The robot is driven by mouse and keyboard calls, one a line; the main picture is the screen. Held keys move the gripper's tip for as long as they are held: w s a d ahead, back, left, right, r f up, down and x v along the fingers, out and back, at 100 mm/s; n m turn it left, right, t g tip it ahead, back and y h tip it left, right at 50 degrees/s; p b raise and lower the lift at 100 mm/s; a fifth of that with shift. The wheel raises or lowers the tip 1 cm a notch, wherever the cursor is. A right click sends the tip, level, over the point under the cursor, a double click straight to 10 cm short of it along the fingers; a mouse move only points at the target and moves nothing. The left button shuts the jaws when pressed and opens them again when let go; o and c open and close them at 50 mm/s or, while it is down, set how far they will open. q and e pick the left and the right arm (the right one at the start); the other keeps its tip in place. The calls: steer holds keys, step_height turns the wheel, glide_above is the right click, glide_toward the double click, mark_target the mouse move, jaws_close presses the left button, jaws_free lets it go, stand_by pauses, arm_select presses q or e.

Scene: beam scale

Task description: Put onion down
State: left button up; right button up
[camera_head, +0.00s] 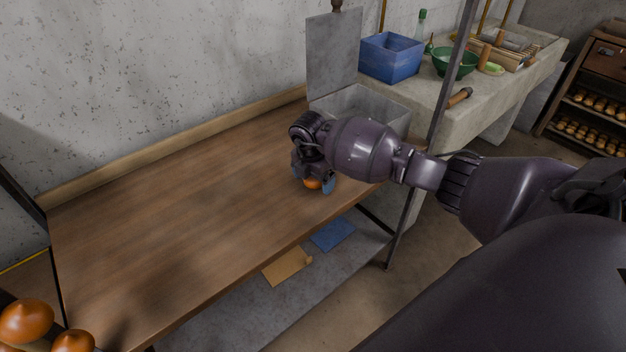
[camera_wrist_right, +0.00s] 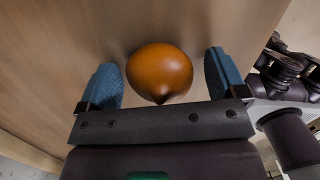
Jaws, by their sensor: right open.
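An orange-brown onion (camera_wrist_right: 160,72) lies on the wooden table (camera_head: 190,210), between the two blue fingers of my right gripper (camera_wrist_right: 166,82). The fingers stand apart from it, with a gap on each side. In the head view the right gripper (camera_head: 318,184) is low over the table near its front right edge, and only a small part of the onion (camera_head: 312,183) shows beneath it. My left gripper is in neither view.
A grey metal box (camera_head: 365,103) with a raised lid stands right behind my right gripper. A blue crate (camera_head: 391,57) and a green bowl (camera_head: 455,62) are on the stone counter. More onions (camera_head: 27,320) are at the lower left. The table's left and middle are clear.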

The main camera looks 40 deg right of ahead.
steer(key=shift+r, duration=0.15)
steer(key=c, duration=1.1)
